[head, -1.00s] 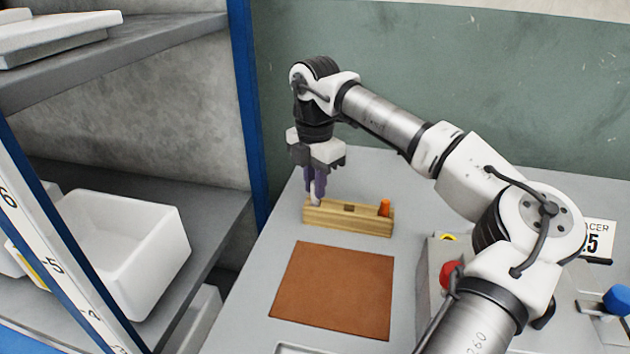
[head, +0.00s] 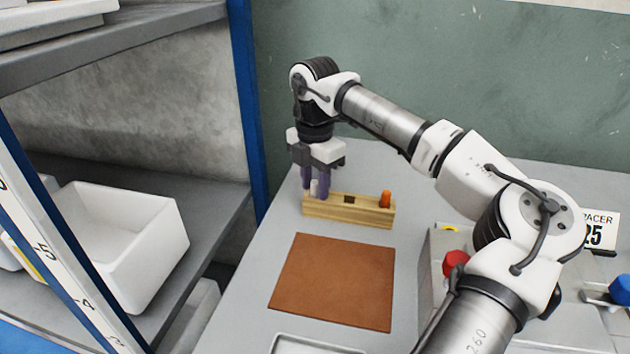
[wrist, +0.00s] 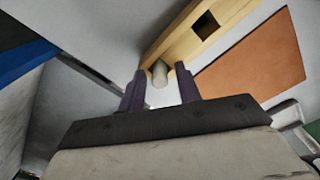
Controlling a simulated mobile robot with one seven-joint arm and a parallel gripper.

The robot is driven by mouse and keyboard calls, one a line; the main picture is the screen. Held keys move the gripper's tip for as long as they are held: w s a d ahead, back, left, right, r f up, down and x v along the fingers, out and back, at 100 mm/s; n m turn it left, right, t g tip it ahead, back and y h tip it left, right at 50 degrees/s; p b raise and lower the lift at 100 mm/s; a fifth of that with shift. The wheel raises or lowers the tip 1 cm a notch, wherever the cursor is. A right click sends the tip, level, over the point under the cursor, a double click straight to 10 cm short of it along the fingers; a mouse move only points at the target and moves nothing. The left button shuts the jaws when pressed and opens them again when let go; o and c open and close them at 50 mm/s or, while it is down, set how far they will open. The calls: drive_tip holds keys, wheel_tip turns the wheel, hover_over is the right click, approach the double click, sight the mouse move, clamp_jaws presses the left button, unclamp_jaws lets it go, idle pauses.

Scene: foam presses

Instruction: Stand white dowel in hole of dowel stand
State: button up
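The dowel stand (head: 350,213) is a long wooden block on the grey table. An orange dowel (head: 386,199) stands near its right end, and a dark square hole (head: 349,199) shows empty in the middle. The white dowel (head: 314,187) is upright at the stand's left end; its foot and that hole are hidden. My gripper (head: 316,196) points down there, its purple fingers on either side of the white dowel. In the wrist view the gripper (wrist: 160,70) is open, with gaps between both fingers and the white dowel (wrist: 160,74).
A brown mat (head: 335,280) lies in front of the stand. A press with a red button (head: 455,262) stands to the right. A shelf with a white bin (head: 125,240) and a blue post (head: 245,110) are at the left. The table behind the stand is clear.

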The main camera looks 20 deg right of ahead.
sight(315, 182)
drive_tip(key=shift+o, duration=0.4)
wheel_tip(315, 182, up, 14)
idle(0.3)
drive_tip(key=shift+f, duration=0.1)
idle(0.3)
